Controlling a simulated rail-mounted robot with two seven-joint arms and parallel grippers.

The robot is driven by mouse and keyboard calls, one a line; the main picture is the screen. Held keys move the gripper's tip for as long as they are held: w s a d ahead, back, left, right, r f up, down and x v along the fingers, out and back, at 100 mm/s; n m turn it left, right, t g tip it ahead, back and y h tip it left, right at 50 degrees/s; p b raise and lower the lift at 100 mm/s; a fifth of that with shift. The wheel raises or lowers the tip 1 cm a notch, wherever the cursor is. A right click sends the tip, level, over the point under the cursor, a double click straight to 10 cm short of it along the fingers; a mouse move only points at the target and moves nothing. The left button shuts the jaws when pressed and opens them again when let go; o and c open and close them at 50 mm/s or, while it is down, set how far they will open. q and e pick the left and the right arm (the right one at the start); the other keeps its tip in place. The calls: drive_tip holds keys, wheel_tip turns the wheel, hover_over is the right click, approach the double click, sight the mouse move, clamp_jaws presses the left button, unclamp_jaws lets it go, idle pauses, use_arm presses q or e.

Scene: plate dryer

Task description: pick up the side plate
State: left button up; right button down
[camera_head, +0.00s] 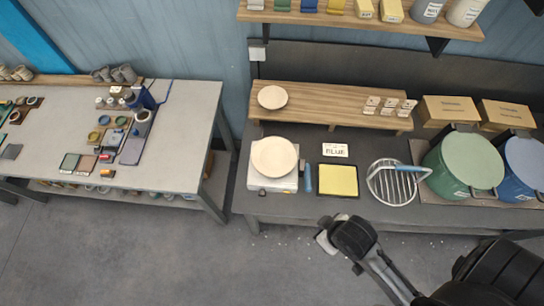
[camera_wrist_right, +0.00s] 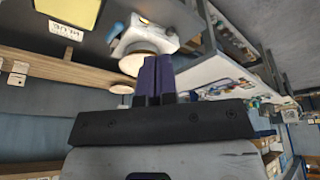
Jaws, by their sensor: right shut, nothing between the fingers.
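Two round cream plates are in view. The larger-looking plate (camera_head: 274,157) lies on a white, scale-like device (camera_head: 262,183) at the left end of the dark table; it also shows in the right wrist view (camera_wrist_right: 142,62). The other plate (camera_head: 272,97) lies on the raised wooden shelf behind it and shows partly in the wrist view (camera_wrist_right: 121,88). I cannot tell for sure which is the side plate. My right gripper (camera_head: 322,241) is shut and empty, in front of the table edge, apart from both plates; its fingers (camera_wrist_right: 153,76) are together. My left gripper is out of view.
Beside the device are a blue handle (camera_head: 308,178), a yellow pad (camera_head: 338,180), a "BLUE" card (camera_head: 335,150) and a wire rack (camera_head: 391,184). Green (camera_head: 460,165) and blue (camera_head: 525,165) bins stand right. The wooden shelf (camera_head: 330,108) runs behind. A cluttered grey table (camera_head: 185,125) stands left.

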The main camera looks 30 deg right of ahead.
drive_tip(key=c, duration=1.8)
unclamp_jaws()
drive_tip(key=o, duration=0.4)
drive_tip(key=shift+c, duration=0.2)
